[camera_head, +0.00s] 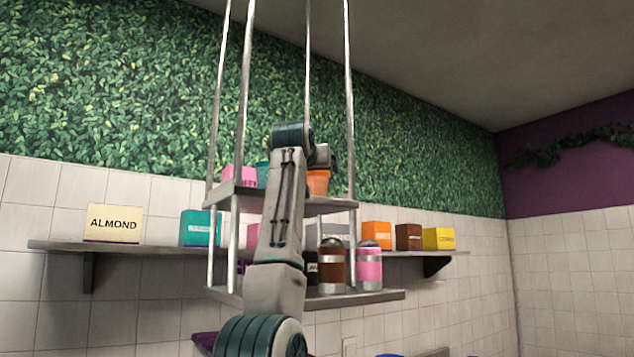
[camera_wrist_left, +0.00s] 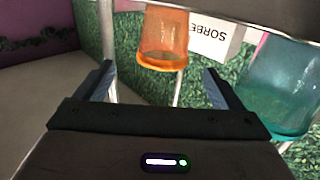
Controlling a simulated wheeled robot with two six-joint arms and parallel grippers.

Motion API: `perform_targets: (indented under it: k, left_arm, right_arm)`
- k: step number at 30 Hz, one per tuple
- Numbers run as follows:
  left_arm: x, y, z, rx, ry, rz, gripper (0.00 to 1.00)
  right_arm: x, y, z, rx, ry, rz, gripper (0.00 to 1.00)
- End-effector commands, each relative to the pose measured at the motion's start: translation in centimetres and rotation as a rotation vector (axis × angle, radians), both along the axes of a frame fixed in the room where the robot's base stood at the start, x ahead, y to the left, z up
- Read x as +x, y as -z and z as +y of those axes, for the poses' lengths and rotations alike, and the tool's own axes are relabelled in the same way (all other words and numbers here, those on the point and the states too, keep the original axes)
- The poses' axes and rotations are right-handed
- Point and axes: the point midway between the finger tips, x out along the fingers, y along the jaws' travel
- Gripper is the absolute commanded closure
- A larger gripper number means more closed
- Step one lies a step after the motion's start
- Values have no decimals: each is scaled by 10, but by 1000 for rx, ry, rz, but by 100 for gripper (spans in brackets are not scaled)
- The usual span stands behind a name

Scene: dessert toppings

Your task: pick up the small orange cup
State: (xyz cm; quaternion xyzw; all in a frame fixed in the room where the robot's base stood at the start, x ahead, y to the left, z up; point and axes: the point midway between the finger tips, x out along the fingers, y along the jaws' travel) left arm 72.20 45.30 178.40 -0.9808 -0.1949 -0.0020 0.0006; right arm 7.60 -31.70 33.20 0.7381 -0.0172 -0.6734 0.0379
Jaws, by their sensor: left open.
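The small orange cup (camera_head: 318,183) stands on the upper level of the hanging shelf (camera_head: 335,205), partly hidden by my left arm and gripper. My left gripper (camera_head: 324,158) is at the cup, but its fingers are hard to make out in the head view. In the left wrist view, which looks upside down, the orange cup (camera_wrist_left: 163,38) is ahead between the two open fingers of the left gripper (camera_wrist_left: 157,80). The fingers appear apart from the cup, one on each side. My right gripper is not in view.
A teal cup (camera_wrist_left: 285,85) stands near the orange one, with a white SORBET box (camera_wrist_left: 214,38) behind. Metal rods (camera_head: 349,100) of the hanging shelf stand close to my arm. Brown and pink jars (camera_head: 369,268) are on the lower level.

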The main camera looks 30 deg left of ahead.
Motion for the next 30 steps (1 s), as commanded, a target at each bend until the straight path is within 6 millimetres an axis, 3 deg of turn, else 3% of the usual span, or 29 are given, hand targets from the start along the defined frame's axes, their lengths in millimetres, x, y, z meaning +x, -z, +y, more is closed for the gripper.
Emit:
perform_targets:
  k: [4,13,19,28,30]
  left_arm:
    - [14,-1,7,-1,-1,2,11]
    - [40,-7,18,0,-1,4,11]
    - [60,-5,27,1,-1,4,11]
    - [64,-2,29,1,-1,0,11]
    - [64,-2,29,1,0,0,21]
  right_arm:
    - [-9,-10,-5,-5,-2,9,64]
    - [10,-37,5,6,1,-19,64]
    - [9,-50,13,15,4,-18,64]
    - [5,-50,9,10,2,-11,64]
    - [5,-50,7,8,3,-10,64]
